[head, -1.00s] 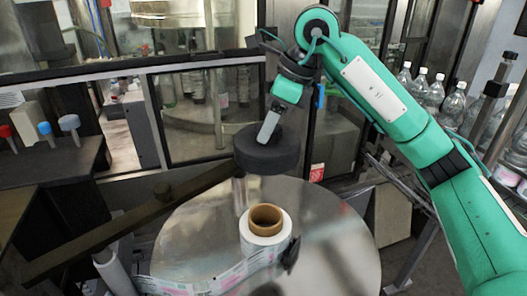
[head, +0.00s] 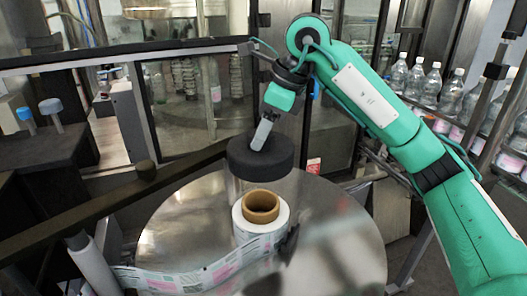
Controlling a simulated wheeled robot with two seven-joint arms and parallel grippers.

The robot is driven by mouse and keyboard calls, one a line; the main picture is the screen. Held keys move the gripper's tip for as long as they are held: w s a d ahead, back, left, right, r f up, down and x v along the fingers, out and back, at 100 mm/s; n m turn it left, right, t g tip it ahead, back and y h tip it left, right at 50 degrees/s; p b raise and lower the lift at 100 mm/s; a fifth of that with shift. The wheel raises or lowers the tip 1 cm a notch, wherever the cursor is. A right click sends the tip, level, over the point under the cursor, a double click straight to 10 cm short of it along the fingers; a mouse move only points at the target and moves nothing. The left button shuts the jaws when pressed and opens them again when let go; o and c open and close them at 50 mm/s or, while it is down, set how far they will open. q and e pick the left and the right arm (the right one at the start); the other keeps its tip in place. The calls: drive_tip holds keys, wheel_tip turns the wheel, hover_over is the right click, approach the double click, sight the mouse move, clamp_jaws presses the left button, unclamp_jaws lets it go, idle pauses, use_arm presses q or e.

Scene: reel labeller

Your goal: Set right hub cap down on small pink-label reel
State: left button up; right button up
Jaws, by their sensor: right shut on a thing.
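My right gripper (head: 262,134) is shut on the hub cap (head: 260,160), a thick dark round disc. The gripper holds it from above, and its far finger is hidden. In the picture the cap sits just above and behind the small reel (head: 262,217), with a narrow gap between them in view. The reel is white with a brown cardboard core, and stands upright on the round metal plate (head: 335,235). Its core is open and bare. A strip of pink and green labels (head: 215,272) runs from it to the left. My left gripper is not in view.
A dark bar (head: 90,222) with a knob crosses the left side, and a grey roller (head: 95,262) stands at lower left. Dark-framed glass panels stand behind the plate. Clear bottles (head: 432,85) line the right back. The plate's right part is bare.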

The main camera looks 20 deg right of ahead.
sight(263, 155)
drive_tip(key=shift+w+f+b, duration=0.15)
drive_tip(key=shift+f+b, duration=0.45)
drive_tip(key=shift+f, duration=0.5)
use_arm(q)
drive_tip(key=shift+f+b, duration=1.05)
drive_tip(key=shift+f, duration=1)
use_arm(e)
drive_tip(key=shift+f, duration=1.9)
use_arm(q)
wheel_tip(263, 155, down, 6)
drive_tip(key=b, duration=0.6)
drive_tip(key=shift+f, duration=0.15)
use_arm(e)
wheel_tip(263, 155, down, 8)
drive_tip(key=shift+r, duration=0.2)
drive_tip(key=o, duration=1.6)
